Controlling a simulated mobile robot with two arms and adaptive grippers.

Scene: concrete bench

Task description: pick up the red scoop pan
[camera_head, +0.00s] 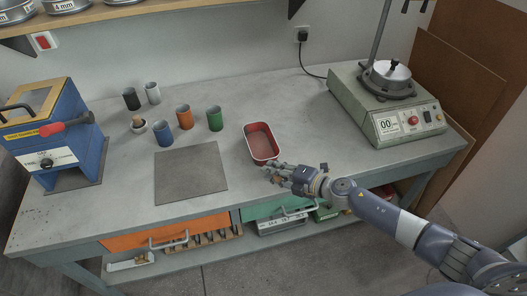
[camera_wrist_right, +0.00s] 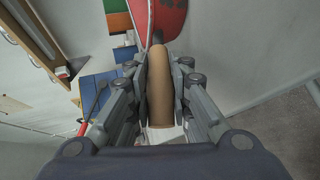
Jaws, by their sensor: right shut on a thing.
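The red scoop pan (camera_head: 261,142) is a rounded rectangular pan with a pale rim, at the front middle of the bench. My right gripper (camera_head: 270,172) is at its near end. In the right wrist view, the red pan (camera_wrist_right: 165,18) shows at the top, with a tan handle (camera_wrist_right: 160,85) running from it down between my fingers. The right gripper (camera_wrist_right: 160,95) is shut on that handle. From the pictures I cannot tell whether the pan is clear of the bench. My left gripper is in neither view.
A flat grey plate (camera_head: 191,173) lies left of the pan. Several coloured cups, including a green cup (camera_head: 214,118), stand behind it. A blue machine (camera_head: 58,135) is at the left, a sieve shaker (camera_head: 385,105) at the right. The bench (camera_head: 290,110) behind the pan is clear.

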